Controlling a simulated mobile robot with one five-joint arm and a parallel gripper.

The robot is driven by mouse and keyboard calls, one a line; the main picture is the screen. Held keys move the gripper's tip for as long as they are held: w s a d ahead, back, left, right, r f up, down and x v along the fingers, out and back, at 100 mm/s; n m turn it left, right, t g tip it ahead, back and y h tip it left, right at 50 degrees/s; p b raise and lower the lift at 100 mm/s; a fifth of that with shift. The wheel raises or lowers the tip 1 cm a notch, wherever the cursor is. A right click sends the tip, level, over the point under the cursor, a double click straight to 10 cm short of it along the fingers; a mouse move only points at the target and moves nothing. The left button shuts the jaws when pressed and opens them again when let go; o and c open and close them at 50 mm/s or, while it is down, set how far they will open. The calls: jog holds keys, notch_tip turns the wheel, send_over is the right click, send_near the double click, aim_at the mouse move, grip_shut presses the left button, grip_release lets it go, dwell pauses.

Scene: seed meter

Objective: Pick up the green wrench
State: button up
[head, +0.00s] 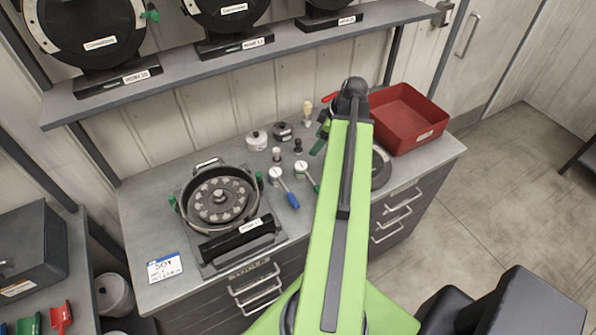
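A small tool with a round pale head and a short green handle (313,184), which looks like the green wrench, lies on the grey bench top. It is just left of my green arm, and the arm may cover the handle's end. A similar tool with a blue handle (288,193) lies to its left. My arm reaches forward over the bench, ending in a dark joint near the back. My gripper cannot be made out; the arm hides that area. Red and dark green parts show beside the joint, too unclear to name.
A round seed meter with a dark disc (222,202) stands on the bench (137,232) at left. Small knobs and a wooden-handled tool (307,111) stand behind the tools. A red bin (408,118) sits at back right. A shelf (215,68) overhangs the back.

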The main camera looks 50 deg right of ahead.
jog(key=b, duration=0.9)
send_near(301, 165)
jog(key=x, duration=0.5)
jog(key=shift+s+a, duration=0.1)
jog(key=shift+a, duration=0.05)
jog(key=b+x, duration=0.5)
jog(key=shift+f, duration=0.2)
jog(key=shift+r, duration=0.2)
grip_shut()
